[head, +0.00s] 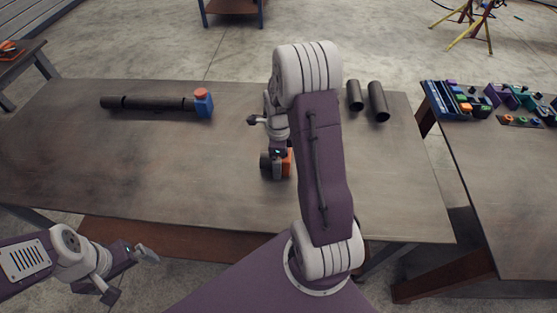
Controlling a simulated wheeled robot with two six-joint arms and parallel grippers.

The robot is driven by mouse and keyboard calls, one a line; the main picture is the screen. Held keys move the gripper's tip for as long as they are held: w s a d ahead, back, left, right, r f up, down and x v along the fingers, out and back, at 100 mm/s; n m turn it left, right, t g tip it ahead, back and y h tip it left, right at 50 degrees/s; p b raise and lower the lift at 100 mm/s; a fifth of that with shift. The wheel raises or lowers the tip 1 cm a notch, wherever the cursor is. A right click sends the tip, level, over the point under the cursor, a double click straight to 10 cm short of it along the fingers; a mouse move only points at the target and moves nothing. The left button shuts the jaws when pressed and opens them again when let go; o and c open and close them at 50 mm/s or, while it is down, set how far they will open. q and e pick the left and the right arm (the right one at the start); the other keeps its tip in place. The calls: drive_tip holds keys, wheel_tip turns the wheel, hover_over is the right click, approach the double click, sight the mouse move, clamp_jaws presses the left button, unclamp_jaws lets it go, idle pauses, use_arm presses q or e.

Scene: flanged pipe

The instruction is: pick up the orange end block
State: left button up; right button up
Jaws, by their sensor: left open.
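The orange end block (287,163) is on the table near its middle, partly hidden by my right arm. A dark round end (265,161) shows just left of it. My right gripper (277,164) points down at the block and overlaps it in the picture; its fingers are mostly hidden, and I cannot tell if they touch or grip it. My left gripper (130,275) is open and empty, low at the left, off the table's front edge and well away from the block.
On the table (90,165), a dark pipe (155,103) with a blue and orange end piece (203,103) lies at the back left. Two dark tubes (377,101) are at the back right. A right-hand table (510,185) holds colored parts. The table's left front is clear.

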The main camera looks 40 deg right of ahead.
drive_tip(key=shift+f, duration=0.2)
clamp_jaws()
drive_tip(key=shift+r, duration=0.1)
drive_tip(key=shift+w+r, duration=0.15)
drive_tip(key=shift+r, duration=0.7)
wheel_tip(320, 180, up, 3)
drive_tip(key=shift+w+a+f, duration=0.1)
drive_tip(key=shift+a+f, duration=0.05)
drive_tip(key=w+a+r, duration=0.6)
drive_tip(key=a, duration=0.3)
drive_tip(key=shift+w+r, duration=0.25)
drive_tip(key=shift+r, duration=0.05)
